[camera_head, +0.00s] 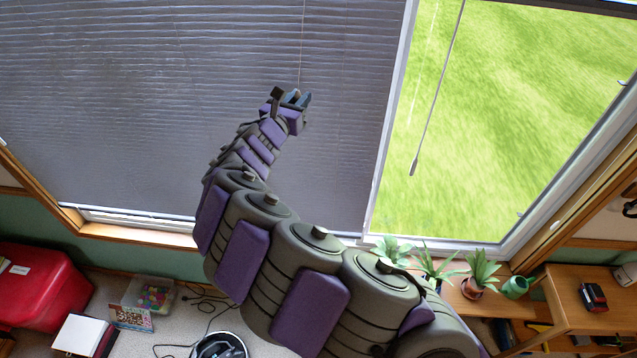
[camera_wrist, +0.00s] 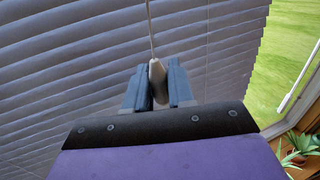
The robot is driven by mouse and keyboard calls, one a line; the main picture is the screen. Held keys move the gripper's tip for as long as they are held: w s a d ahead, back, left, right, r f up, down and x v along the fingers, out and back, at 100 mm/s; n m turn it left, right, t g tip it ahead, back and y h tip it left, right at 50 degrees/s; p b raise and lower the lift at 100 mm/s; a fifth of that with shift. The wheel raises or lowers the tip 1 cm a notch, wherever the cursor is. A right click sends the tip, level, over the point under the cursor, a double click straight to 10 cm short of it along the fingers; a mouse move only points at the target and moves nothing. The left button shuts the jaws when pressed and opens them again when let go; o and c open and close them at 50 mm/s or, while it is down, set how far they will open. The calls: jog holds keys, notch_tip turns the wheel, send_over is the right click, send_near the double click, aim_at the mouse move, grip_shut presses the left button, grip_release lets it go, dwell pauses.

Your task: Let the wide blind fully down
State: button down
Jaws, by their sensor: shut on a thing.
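The wide blind (camera_head: 120,110) is a grey slatted blind over the large left window. It hangs down close to the sill (camera_head: 135,231), where a pale strip shows at its lower left edge. Its slats also fill most of the wrist view (camera_wrist: 60,70). A thin pull cord (camera_head: 302,45) hangs in front of the blind. My gripper (camera_head: 293,97) is raised in front of the slats. In the wrist view its two blue-grey fingers (camera_wrist: 158,88) are shut on the pale cord tassel (camera_wrist: 157,72), with the cord running upward from it. My arm hides part of the blind's lower edge.
The narrow right window (camera_head: 490,110) is uncovered, with a hanging cord and tassel (camera_head: 414,168). Potted plants (camera_head: 480,272) and a green watering can (camera_head: 515,287) stand below it. A red case (camera_head: 40,290), a clear bin (camera_head: 150,295) and loose cables lie lower left.

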notch_tip(320, 180, up, 3)
jog(key=shift+f+p, duration=0.1)
jog(key=shift+p, duration=0.45)
jog(key=shift+r, duration=0.8)
notch_tip(320, 180, up, 9)
